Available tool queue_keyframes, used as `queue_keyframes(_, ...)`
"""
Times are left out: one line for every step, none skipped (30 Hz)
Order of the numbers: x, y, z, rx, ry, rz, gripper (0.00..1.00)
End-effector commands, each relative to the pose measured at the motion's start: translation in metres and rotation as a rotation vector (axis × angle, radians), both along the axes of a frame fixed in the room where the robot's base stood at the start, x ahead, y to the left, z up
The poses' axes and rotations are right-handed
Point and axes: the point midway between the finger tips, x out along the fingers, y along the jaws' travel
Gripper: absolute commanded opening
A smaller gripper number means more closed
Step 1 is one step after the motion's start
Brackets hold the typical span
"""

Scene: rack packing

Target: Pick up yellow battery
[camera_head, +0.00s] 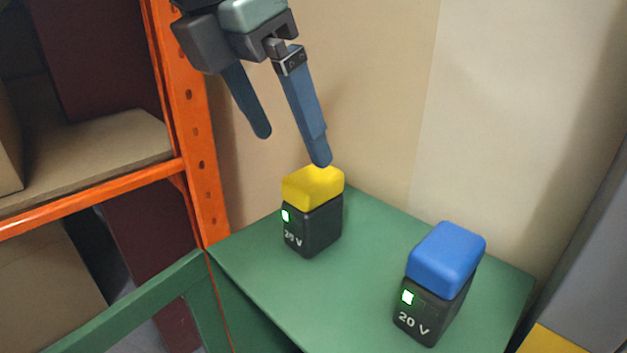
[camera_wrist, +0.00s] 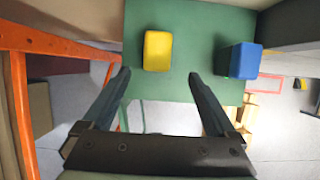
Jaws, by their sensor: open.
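The yellow battery (camera_head: 313,212) has a yellow top and a black body with a green light and "20 V" marking. It stands upright on the green table (camera_head: 365,265), toward its far left part. My gripper (camera_head: 294,150) is open and empty above it, fingers pointing down; one fingertip overlaps the battery's top edge in the head view, and I cannot tell if they touch. In the wrist view, the yellow battery (camera_wrist: 157,50) lies ahead of the gap between the fingertips of my gripper (camera_wrist: 158,74), seen from above.
A blue-topped battery (camera_head: 447,260) stands upright on the same table, to the right; it also shows in the wrist view (camera_wrist: 239,61). An orange rack post (camera_head: 190,120) with shelves stands at left. A beige wall (camera_head: 370,90) rises behind the table.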

Motion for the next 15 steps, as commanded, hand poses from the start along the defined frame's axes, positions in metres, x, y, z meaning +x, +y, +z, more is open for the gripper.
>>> queue_keyframes(0.003,-0.004,-0.009,-0.003,0.001,-0.003,0.93)
queue_keyframes(0.004,-0.005,-0.013,-0.003,0.003,-0.003,0.93)
queue_keyframes(0.006,-0.007,-0.018,-0.003,0.003,-0.003,0.93)
queue_keyframes(0.007,-0.008,-0.022,-0.003,0.003,-0.002,0.93)
queue_keyframes(0.008,-0.009,-0.025,-0.002,0.001,-0.002,0.93)
queue_keyframes(0.009,-0.01,-0.028,-0.003,0.0,-0.003,0.93)
queue_keyframes(0.009,-0.01,-0.029,-0.003,0.0,-0.003,0.93)
queue_keyframes(0.01,-0.011,-0.031,-0.003,0.0,-0.003,0.93)
queue_keyframes(0.01,-0.011,-0.032,-0.003,0.0,-0.003,0.93)
queue_keyframes(0.011,-0.012,-0.033,-0.003,0.0,-0.003,0.93)
queue_keyframes(0.011,-0.013,-0.035,-0.003,0.0,-0.003,0.93)
queue_keyframes(0.013,-0.015,-0.038,-0.004,0.001,-0.004,0.93)
queue_keyframes(0.014,-0.016,-0.041,-0.004,0.002,-0.005,0.93)
queue_keyframes(0.015,-0.018,-0.044,-0.004,0.002,-0.005,0.93)
queue_keyframes(0.017,-0.02,-0.049,-0.005,0.003,-0.005,0.93)
